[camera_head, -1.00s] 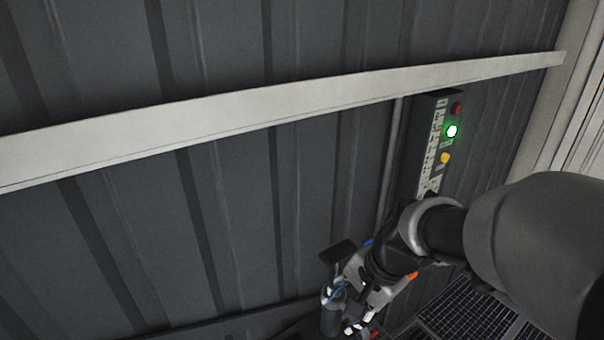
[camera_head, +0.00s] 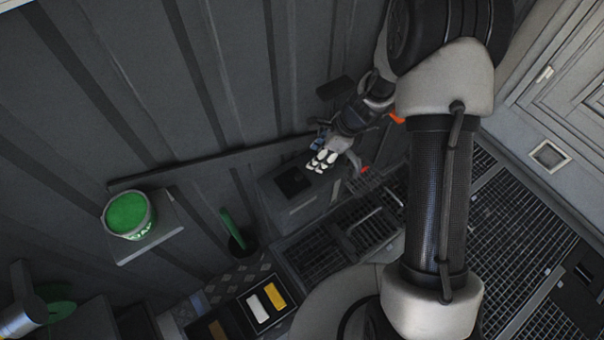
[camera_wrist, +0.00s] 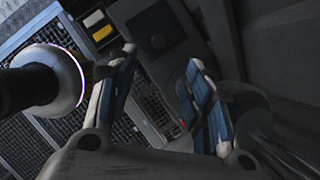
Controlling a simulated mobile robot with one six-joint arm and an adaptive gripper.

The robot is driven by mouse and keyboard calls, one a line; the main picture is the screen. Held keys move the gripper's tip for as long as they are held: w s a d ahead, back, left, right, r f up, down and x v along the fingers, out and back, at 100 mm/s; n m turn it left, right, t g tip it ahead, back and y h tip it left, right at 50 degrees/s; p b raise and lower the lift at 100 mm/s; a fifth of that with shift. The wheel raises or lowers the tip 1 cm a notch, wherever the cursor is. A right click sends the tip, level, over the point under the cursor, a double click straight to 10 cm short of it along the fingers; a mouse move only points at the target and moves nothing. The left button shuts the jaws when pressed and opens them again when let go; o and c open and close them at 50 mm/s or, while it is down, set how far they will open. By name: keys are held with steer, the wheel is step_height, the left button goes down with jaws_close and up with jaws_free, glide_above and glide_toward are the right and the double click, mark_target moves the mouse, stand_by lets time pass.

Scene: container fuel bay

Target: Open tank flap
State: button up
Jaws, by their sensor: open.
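I cannot tell for sure which part is the tank flap. A dark grey box (camera_head: 302,208) stands on the floor against the ribbed wall in the head view, with a black square panel (camera_head: 291,181) on its top. The wrist view shows a dark box top (camera_wrist: 150,18) with a small round mark on it, beyond my fingers. My gripper (camera_head: 325,160) hangs at the right end of the box, near its top. In the wrist view my gripper (camera_wrist: 158,78) has two blue-grey fingers spread apart with nothing between them. Whether it touches the box is unclear.
A green-filled bucket (camera_head: 128,215) sits on a small wall shelf at left. A green-handled item (camera_head: 232,228) stands in a dark cup. A tray with white and yellow blocks (camera_head: 273,295) lies in front. Dark floor grating (camera_head: 490,215) extends right, towards a pale panelled wall (camera_head: 570,70).

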mark_target(300, 176)
steer(key=b+x, duration=0.4)
steer(key=x, duration=0.9)
steer(key=shift+f, duration=0.1)
steer(key=shift+c, duration=0.2)
jaws_close()
